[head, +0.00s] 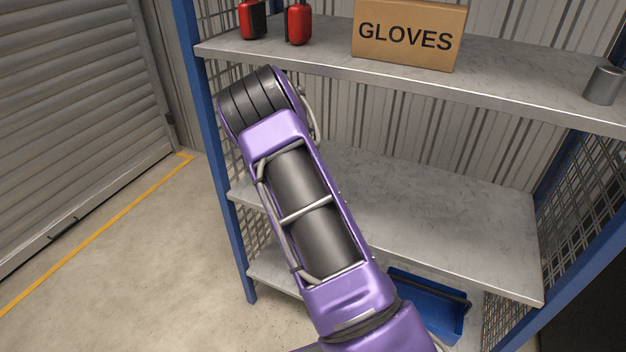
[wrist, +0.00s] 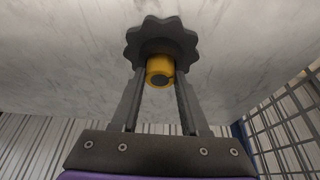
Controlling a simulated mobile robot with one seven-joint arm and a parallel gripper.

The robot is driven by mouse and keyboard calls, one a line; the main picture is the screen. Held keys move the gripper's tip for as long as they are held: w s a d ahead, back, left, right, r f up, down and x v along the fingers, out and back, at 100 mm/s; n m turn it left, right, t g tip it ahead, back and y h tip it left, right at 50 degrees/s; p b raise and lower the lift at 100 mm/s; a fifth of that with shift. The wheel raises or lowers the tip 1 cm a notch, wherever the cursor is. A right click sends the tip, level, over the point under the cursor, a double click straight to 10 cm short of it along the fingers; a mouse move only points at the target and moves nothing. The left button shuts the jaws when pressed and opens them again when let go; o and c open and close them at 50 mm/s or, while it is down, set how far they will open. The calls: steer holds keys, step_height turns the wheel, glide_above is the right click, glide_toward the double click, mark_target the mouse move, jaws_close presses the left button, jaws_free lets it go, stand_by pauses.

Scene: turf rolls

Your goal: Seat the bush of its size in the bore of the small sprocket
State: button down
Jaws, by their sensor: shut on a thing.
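In the wrist view my gripper (wrist: 160,80) is shut on a yellow bush (wrist: 160,68), which sits between the fingertips with its dark hollow end facing the camera. A dark grey toothed sprocket (wrist: 161,37) shows just beyond the bush, against the pale shelf surface. The bush overlaps the sprocket's near edge in the picture. The sprocket's bore is hidden, and I cannot tell whether bush and sprocket touch. In the head view my purple arm hides the gripper, the bush and the sprocket.
The middle shelf (head: 430,215) looks bare to the right of my arm. The upper shelf (head: 500,85) holds a GLOVES box (head: 408,34), two red objects (head: 299,22) and a grey cylinder (head: 604,85). A blue bin (head: 430,305) is below. Blue posts (head: 205,120) and mesh flank the shelves.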

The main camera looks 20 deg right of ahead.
steer(key=shift+f, duration=0.25)
steer(key=shift+c, duration=1.6)
jaws_free()
steer(key=p+v, duration=0.1)
steer(key=v, duration=1.6)
steer(key=shift+r+p, duration=0.25)
steer(key=shift+p, duration=0.1)
steer(key=shift+a, duration=0.1)
